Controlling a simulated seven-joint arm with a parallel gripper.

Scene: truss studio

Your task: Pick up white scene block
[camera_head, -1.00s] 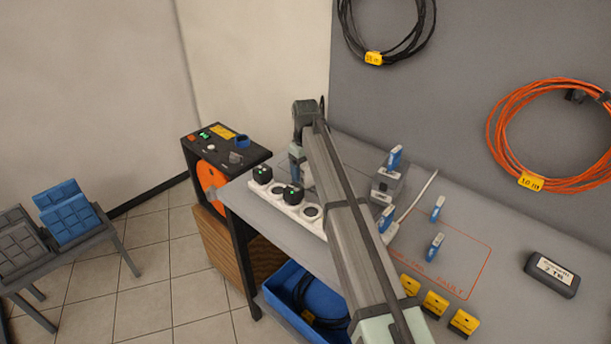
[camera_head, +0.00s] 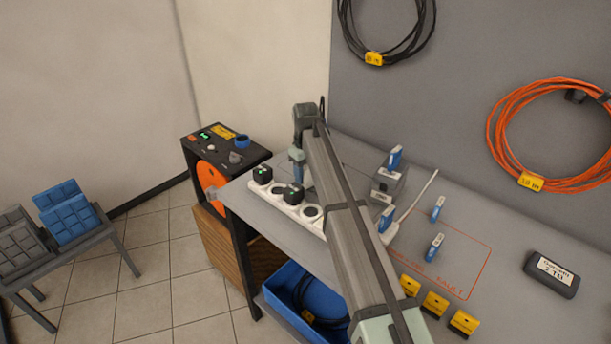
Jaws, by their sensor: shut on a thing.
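The white scene block (camera_head: 278,205) is a long white strip with round sockets, lying along the left part of the grey workbench. Two black plugs with green marks, one at its far left end (camera_head: 262,174) and one nearer its middle (camera_head: 292,194), sit in it. A bare round socket shows to the right of the second plug. My gripper (camera_head: 302,184) points down at the strip's far side, behind the second plug. It is shut on the white scene block. The fingertips and the exact grip are mostly hidden by the plug and my arm, which also covers the strip's right end.
A black case (camera_head: 225,160) with small coloured pieces stands left of the workbench (camera_head: 345,172). A grey box (camera_head: 386,188) and small blue-white pieces (camera_head: 437,209) stand to the right. Yellow clips (camera_head: 464,323) line the front. A blue bin (camera_head: 282,298) is below. Cable coils hang behind.

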